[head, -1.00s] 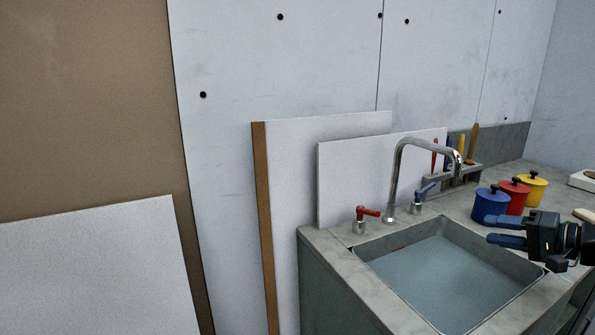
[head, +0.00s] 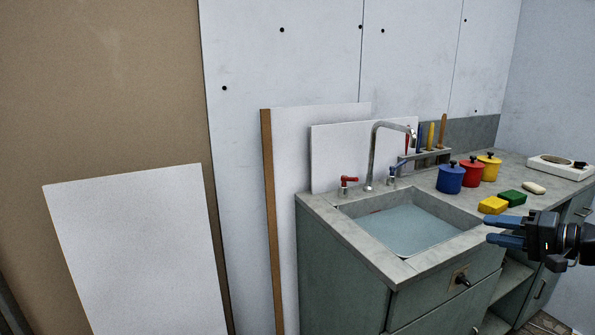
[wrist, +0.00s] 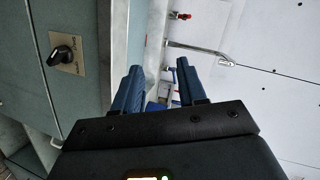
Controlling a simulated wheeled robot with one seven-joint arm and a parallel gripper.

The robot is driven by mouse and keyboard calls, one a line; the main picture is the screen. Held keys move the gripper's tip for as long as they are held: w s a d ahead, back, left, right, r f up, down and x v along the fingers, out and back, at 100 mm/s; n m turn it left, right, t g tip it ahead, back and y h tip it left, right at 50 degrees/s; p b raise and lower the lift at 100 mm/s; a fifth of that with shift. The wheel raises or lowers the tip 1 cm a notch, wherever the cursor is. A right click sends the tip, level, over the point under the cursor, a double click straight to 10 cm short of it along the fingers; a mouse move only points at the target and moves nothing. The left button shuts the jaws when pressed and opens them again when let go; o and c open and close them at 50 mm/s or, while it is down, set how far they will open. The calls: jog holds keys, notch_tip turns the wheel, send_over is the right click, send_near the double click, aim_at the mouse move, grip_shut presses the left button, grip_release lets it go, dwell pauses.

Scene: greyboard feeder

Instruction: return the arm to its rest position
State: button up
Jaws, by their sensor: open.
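My gripper (head: 505,231) is at the right of the head view, in front of the sink counter's front edge. Its two blue fingers point left and stand apart, with nothing between them. In the wrist view the fingers (wrist: 157,85) also show open and empty, with the tap and wall beyond them. Part of my arm runs out of the head view at the right edge.
The grey counter (head: 445,262) holds a sink (head: 405,230) with a tap (head: 372,155). Blue (head: 450,178), red (head: 472,172) and yellow (head: 489,167) pots, a yellow sponge (head: 493,205) and a green sponge (head: 512,198) stand behind my gripper. White boards (head: 140,250) lean at left.

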jog(key=s+a+f+h, duration=0.2)
jog(key=s+a+f, duration=0.25)
jog(key=f, duration=0.35)
jog(key=s+a+f+m+h, duration=0.1)
jog(key=s+a+f+h, duration=0.15)
jog(key=s+f, duration=0.45)
jog(key=s+a+f+h, duration=0.2)
jog(key=s+a+f, duration=0.3)
jog(key=f, duration=0.5)
jog(key=s+a+f+h, duration=0.2)
jog(key=s+a+f, duration=0.1)
jog(key=s, duration=0.6)
jog(key=s+a+r+n+h, duration=0.1)
jog(key=s+a+r+n, duration=0.15)
jog(key=s, duration=0.65)
jog(key=s+a+r+n+h, duration=0.1)
jog(key=s+a+r, duration=0.2)
jog(key=s, duration=0.6)
jog(key=s+a+r+n+t, duration=0.1)
jog(key=s+a+r+n, duration=0.1)
jog(key=s+r, duration=0.4)
jog(key=s+a+r+n+t+y, duration=0.1)
jog(key=s+r+n+t, duration=0.1)
jog(key=s+r, duration=0.5)
notch_tip(320, 180, up, 4)
jog(key=shift+a+f+n+p, duration=0.1)
jog(key=shift+a+n+p, duration=0.3)
jog(key=shift+n, duration=0.05)
